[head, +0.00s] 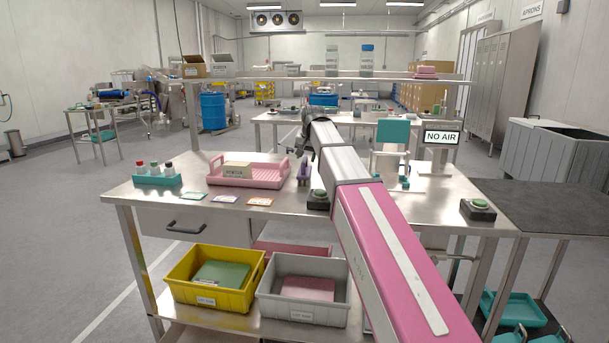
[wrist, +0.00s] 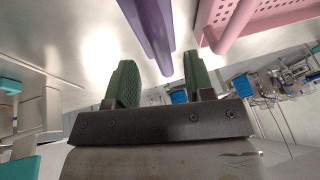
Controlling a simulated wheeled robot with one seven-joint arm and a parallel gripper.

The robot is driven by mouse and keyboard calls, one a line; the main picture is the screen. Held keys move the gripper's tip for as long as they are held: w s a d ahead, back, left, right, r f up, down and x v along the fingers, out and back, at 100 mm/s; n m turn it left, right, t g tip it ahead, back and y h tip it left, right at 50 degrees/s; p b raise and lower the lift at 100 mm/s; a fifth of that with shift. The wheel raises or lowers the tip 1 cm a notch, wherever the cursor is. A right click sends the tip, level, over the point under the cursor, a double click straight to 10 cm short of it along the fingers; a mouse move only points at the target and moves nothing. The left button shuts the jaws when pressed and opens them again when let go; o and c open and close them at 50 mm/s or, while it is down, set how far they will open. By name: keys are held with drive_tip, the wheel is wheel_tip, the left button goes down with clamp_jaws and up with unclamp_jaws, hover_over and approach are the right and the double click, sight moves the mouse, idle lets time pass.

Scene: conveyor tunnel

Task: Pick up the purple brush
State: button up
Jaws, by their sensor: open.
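The purple brush (head: 304,170) stands on the steel table beside the pink tray, partly behind my arm in the head view. In the wrist view the purple brush (wrist: 150,28) comes in from the top edge, its end showing between the two green finger pads. My gripper (wrist: 159,62) is open, the pads spread apart with a gap on each side of the brush in the picture. I cannot tell whether the brush is between the pads in depth. In the head view my gripper (head: 306,147) is small, dark and partly hidden by my arm.
The pink perforated tray (head: 218,182) is close to the brush, and its edge (wrist: 238,20) shows in the wrist view. A teal bottle rack (head: 157,180) and several cards lie left. A NO AIR sign (head: 442,137) stands right.

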sight(305, 159)
drive_tip(key=x, duration=0.3)
drive_tip(key=shift+w+a+f, duration=0.15)
drive_tip(key=shift+w, duration=0.1)
clamp_jaws()
drive_tip(key=shift+r, duration=0.55)
drive_tip(key=r, duration=0.2)
drive_tip(key=s+a+r, duration=0.1)
drive_tip(key=shift+r, duration=0.4)
drive_tip(key=s+a+r, duration=0.6)
drive_tip(key=s+a, duration=0.1)
drive_tip(key=shift+a, duration=0.2)
